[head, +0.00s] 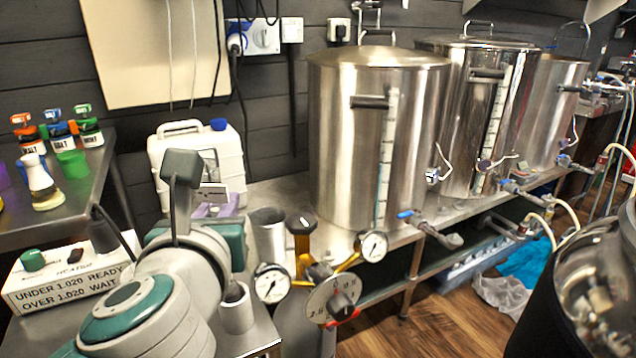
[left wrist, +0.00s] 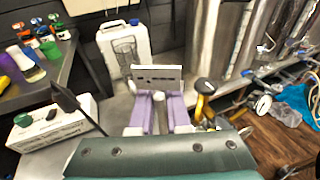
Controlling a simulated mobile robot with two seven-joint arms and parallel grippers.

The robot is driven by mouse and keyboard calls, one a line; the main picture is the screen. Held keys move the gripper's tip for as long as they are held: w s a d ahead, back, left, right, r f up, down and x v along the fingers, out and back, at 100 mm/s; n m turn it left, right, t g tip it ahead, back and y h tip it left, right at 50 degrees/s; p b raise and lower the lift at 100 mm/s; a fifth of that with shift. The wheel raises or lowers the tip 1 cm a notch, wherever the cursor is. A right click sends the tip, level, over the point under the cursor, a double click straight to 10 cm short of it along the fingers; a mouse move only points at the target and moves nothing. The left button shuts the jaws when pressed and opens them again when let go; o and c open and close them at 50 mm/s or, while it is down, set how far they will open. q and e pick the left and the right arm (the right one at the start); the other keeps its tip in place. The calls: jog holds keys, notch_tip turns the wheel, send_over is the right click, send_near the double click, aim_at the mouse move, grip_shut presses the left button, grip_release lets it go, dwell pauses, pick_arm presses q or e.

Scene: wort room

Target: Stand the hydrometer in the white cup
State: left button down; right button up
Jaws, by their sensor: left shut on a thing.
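My left gripper (head: 210,208) reaches away from the head camera above the steel bench. In the left wrist view its purple fingers (left wrist: 158,112) point forward, with a pale slotted plate (left wrist: 157,77) across their tips. A white cup (head: 237,316) stands near the bench's front corner, beside my left arm, nearer the head camera than the fingers. Something dark shows at its mouth; I cannot tell what. My right gripper is in neither view.
A steel beaker (head: 269,237) and gauges (head: 272,284) stand right of the gripper. A white jerrycan (head: 198,155) is behind it. A lettered box (head: 62,287) sits left, below a shelf with a flask (head: 41,187) and bottles. Large steel kettles (head: 375,140) fill the right.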

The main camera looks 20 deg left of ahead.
pick_arm(q)
jog(key=c, duration=0.8)
grip_release()
jog(key=v, duration=1)
jog(key=shift+w, duration=0.1)
